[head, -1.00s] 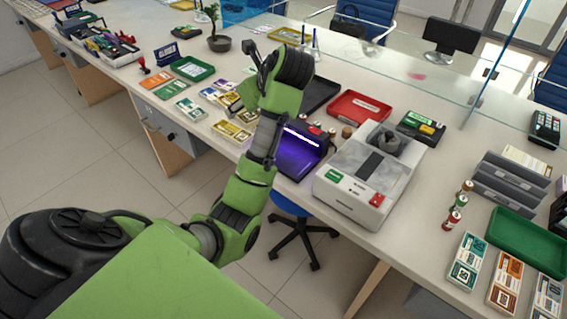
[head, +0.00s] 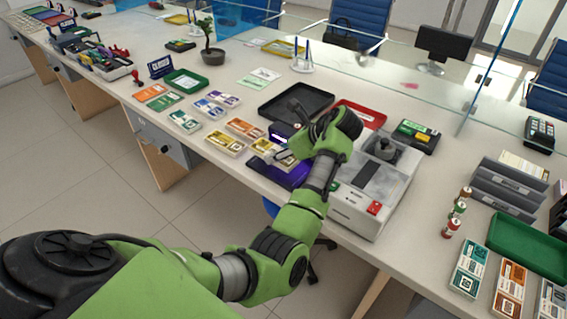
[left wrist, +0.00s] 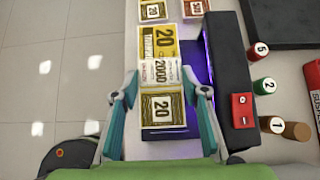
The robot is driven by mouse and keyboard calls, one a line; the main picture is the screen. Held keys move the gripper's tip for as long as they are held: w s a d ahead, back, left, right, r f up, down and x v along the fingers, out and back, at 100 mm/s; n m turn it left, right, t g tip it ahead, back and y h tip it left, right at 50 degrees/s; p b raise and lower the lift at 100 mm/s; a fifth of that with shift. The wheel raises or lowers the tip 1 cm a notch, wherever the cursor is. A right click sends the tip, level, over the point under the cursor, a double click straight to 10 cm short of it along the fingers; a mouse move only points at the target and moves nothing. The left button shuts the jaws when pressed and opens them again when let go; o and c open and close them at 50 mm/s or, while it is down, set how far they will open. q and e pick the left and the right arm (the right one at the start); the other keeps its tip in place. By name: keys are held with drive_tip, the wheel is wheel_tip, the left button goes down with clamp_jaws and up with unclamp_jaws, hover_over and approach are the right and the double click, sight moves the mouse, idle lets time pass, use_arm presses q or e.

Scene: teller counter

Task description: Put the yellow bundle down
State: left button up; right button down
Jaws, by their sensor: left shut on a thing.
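The yellow bundle (head: 266,150), a strapped stack of notes marked 20, is held above the counter at the purple-lit device (head: 276,174). In the left wrist view the bundle (left wrist: 160,72) lies between both fingers of my left gripper (left wrist: 162,92), with the purple glow beside and below it. My left gripper (head: 286,158) is shut on it; my arm partly hides the fingers in the head view. Whether the bundle touches the device cannot be told. My right gripper is out of view.
Other yellow bundles (head: 225,143) and orange bundles (head: 245,128) lie left of the device. A black tray (head: 312,97) and a red tray (head: 366,113) are behind. A grey counting machine (head: 368,190) stands close on the right. Bare counter (head: 215,82) lies farther back.

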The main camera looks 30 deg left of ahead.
use_arm(q)
drive_tip(key=shift+w+d+f, duration=0.2)
drive_tip(key=shift+w+f, duration=0.1)
drive_tip(key=shift+f, duration=0.15)
wheel_tip(320, 180, down, 3)
drive_tip(key=shift+w+d+f, duration=0.15)
drive_tip(key=shift+f, duration=0.05)
drive_tip(key=shift+f, duration=0.1)
drive_tip(key=o, duration=1)
drive_tip(key=v, duration=1.2)
